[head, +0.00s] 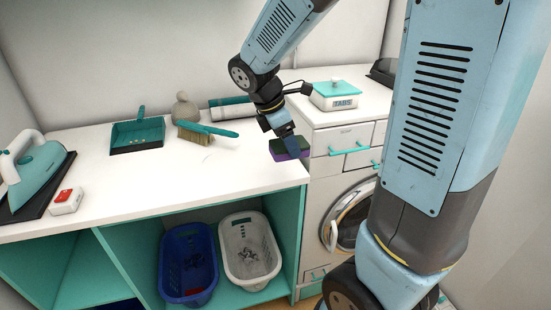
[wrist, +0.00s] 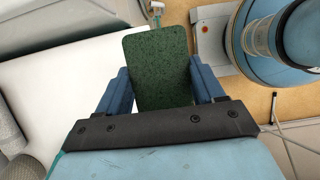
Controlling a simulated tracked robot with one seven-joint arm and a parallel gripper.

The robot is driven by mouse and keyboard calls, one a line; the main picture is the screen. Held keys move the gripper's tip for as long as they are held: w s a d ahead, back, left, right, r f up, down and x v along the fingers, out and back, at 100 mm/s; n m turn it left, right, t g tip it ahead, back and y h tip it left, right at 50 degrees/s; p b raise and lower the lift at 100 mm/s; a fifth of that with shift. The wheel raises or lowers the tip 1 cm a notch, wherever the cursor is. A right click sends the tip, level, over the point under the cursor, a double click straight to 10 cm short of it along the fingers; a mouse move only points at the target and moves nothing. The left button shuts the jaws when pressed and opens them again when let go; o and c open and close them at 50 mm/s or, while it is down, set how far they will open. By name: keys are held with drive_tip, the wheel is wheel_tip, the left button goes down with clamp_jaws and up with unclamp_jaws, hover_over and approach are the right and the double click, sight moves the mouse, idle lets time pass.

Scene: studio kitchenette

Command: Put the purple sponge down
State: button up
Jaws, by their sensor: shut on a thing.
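The purple sponge (head: 290,155) has a dark green scouring side on top. In the head view it is at the right end of the white countertop, near its front edge. My gripper (head: 287,143) is shut on it from above. In the wrist view the green side of the sponge (wrist: 161,65) faces the camera, between the two blue fingers of my gripper (wrist: 163,85). Behind it there show partly the white counter and partly the floor. I cannot tell whether the sponge touches the counter. Its purple side is hidden in the wrist view.
The countertop (head: 235,170) is bare left of the sponge. A brush (head: 195,133), a teal dustpan (head: 137,134) and an iron (head: 38,165) stand farther left. A tabs box (head: 335,97) sits on the cabinet behind right. Blue (head: 188,264) and white (head: 250,250) baskets are below.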

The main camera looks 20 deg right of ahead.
drive_tip(key=w+f, duration=0.4)
drive_tip(key=w, duration=0.1)
drive_tip(key=w+f, duration=0.2)
drive_tip(key=shift+w+a+f, duration=0.15)
drive_tip(key=shift+w+a, duration=0.05)
drive_tip(key=shift+w, duration=0.2)
drive_tip(key=shift+w+f, duration=0.55)
drive_tip(key=shift+f, duration=0.15)
drive_tip(key=shift+w+f, duration=0.1)
drive_tip(key=shift+f, duration=1.45)
drive_tip(key=shift+f, duration=0.1)
drive_tip(key=o, duration=0.9)
drive_tip(key=shift+o, duration=0.2)
